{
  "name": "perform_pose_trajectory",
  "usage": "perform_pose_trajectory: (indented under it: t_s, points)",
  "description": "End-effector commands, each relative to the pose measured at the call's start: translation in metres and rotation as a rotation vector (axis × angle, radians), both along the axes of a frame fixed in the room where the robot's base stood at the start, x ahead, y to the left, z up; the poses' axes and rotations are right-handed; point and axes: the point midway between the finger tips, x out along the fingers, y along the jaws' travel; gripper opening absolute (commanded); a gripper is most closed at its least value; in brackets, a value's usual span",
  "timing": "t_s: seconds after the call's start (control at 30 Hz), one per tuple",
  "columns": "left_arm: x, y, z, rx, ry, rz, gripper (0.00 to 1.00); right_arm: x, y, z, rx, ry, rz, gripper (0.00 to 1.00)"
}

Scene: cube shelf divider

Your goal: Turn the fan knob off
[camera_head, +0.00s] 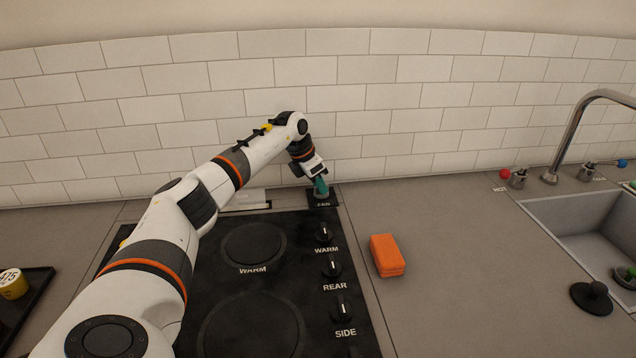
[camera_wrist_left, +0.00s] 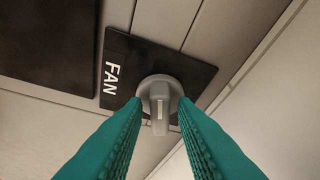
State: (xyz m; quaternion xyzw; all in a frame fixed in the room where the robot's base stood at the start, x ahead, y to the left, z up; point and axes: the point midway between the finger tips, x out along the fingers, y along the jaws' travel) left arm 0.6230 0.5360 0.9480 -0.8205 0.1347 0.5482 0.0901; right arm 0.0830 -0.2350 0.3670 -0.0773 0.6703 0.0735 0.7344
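The fan knob (camera_wrist_left: 159,92) is a grey round dial with a raised grip and a pale line on it. It sits on a black plate (camera_wrist_left: 140,60) marked FAN; this fan plate (camera_head: 323,203) also shows in the head view at the back right corner of the stove. My left gripper (camera_head: 321,187) is over the plate and hides most of the knob there. In the left wrist view its green fingers (camera_wrist_left: 157,112) are apart, one on each side of the knob's grip. I cannot tell whether they touch it. My right gripper is not in view.
The black stove (camera_head: 288,220) has burners and a column of knobs marked WARM, REAR and SIDE in front of the fan plate. An orange sponge (camera_head: 387,255) lies right of the stove. A sink (camera_head: 590,225) with a faucet (camera_head: 570,130) is at the right. A tiled wall stands close behind.

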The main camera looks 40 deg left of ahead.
Motion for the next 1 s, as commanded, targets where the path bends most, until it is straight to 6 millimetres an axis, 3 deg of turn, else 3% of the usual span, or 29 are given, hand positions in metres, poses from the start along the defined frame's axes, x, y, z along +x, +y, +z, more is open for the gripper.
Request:
perform_pose_trajectory:
  t_s: [0.03, 0.13, 0.57, 1.0]
  points:
    - [0.000, 0.000, 0.000, 0.000, 0.000, 0.000, 0.17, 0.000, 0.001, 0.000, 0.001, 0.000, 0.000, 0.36]
    - [0.000, 0.000, 0.000, 0.000, 0.000, 0.000, 0.00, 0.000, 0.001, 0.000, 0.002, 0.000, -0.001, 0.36]
    - [-0.001, 0.000, 0.002, 0.001, 0.002, 0.063, 0.00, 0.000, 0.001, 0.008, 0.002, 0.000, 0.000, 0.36]
    - [-0.001, -0.005, 0.004, 0.002, -0.001, 0.409, 0.00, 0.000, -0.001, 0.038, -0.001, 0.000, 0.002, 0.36]
